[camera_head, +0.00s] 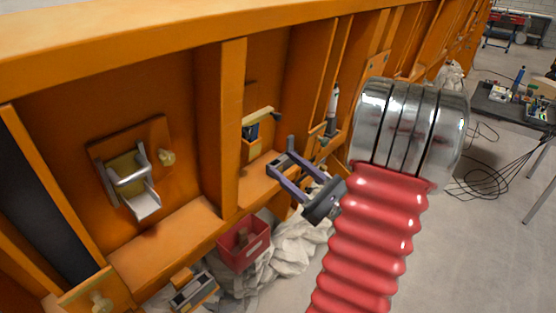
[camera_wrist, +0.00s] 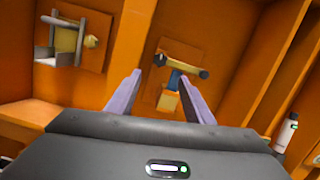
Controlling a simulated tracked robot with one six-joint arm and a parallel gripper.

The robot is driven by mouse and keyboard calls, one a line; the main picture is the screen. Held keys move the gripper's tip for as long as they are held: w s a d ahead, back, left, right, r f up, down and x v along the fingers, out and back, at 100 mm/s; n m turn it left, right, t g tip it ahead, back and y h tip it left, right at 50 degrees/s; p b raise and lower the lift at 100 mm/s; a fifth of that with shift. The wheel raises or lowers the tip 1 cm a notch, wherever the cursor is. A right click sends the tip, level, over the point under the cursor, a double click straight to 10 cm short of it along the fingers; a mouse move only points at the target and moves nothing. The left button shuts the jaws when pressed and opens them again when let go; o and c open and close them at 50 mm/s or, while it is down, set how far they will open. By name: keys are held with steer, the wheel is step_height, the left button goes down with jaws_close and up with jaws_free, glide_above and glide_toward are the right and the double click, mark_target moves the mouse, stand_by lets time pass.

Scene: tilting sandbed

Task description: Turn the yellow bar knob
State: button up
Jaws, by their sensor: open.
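The yellow bar knob (camera_head: 257,117) sits on an orange panel in a bay of the orange wall, with a dark end and a blue part below it. In the wrist view the bar (camera_wrist: 182,57) slants down to the right, above a yellow block (camera_wrist: 168,102). My gripper (camera_head: 280,154) is open and empty, its two purple-grey fingers pointing at the wall. In the wrist view the fingertips (camera_wrist: 159,74) are apart, below and left of the bar, and appear not to touch it. The blue part is partly behind the right finger.
A metal handle (camera_head: 130,178) and round yellow knob (camera_head: 167,157) are on a panel in the left bay. An orange post (camera_head: 232,130) divides the bays. A white cylinder (camera_head: 332,105) stands on the right. A red bin (camera_head: 243,243) and white cloth (camera_head: 295,245) lie below.

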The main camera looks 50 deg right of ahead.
steer(key=shift+v, duration=0.95)
